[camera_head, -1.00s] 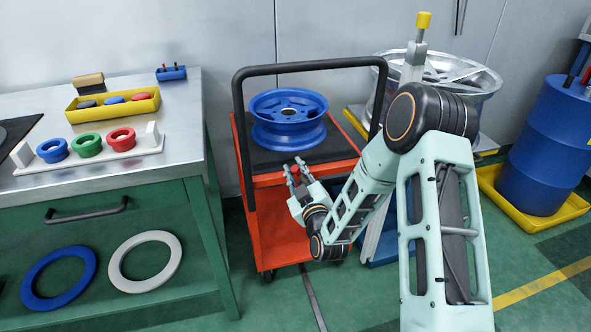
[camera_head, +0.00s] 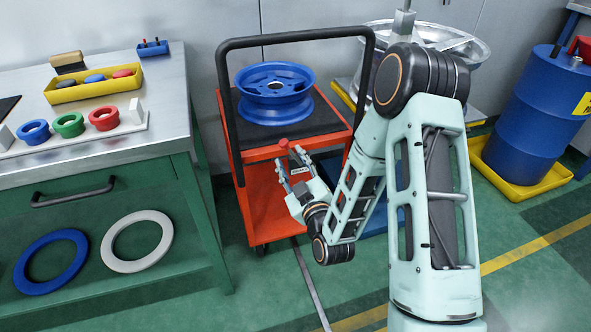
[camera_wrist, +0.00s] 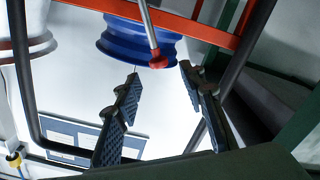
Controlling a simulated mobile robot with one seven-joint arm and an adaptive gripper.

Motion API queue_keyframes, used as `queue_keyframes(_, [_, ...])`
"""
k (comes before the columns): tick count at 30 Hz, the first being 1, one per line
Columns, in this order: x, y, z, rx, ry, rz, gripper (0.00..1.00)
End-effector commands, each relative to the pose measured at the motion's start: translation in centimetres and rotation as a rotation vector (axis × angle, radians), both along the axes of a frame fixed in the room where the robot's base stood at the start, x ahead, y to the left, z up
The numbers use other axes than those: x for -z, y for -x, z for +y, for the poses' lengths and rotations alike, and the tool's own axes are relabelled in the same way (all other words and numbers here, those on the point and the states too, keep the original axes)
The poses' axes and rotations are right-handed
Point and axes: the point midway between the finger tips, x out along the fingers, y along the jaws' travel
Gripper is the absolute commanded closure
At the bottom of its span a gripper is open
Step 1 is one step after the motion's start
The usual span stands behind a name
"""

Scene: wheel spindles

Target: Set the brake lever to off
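The brake lever shows in the wrist view as a thin grey rod (camera_wrist: 149,25) with a red knob (camera_wrist: 157,60) at its end. The red knob also shows in the head view (camera_head: 283,143) at the front of the red cart (camera_head: 262,205). My gripper (camera_head: 290,158) is in front of the cart, close to the knob. In the wrist view my gripper (camera_wrist: 160,71) has its two dark ridged fingers apart, with the knob in the gap near the fingertips. I see no finger closed on the knob. The lever's off marking cannot be made out.
A blue wheel rim (camera_head: 275,93) lies on the cart's dark top. The black cart handle (camera_head: 300,36) arches above it. A green workbench (camera_head: 90,170) stands left, with rings and a yellow tray (camera_head: 93,88). A blue drum (camera_head: 535,115) stands right in a yellow tray.

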Motion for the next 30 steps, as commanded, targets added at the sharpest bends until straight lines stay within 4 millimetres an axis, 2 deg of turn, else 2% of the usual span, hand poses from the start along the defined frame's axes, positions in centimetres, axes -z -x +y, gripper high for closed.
queue_keyframes(3, [0.0,2.0,-0.6,-0.002,0.000,0.003,0.63])
queue_keyframes(10, [0.0,3.8,-1.2,-0.001,0.000,0.000,0.63])
queue_keyframes(25, [-0.1,3.8,-1.2,-0.002,0.002,-0.002,0.63])
queue_keyframes(28, [-1.0,3.1,-1.7,-0.015,0.031,-0.028,0.63])
queue_keyframes(30, [-2.4,2.2,-2.4,-0.036,0.078,-0.066,0.63])
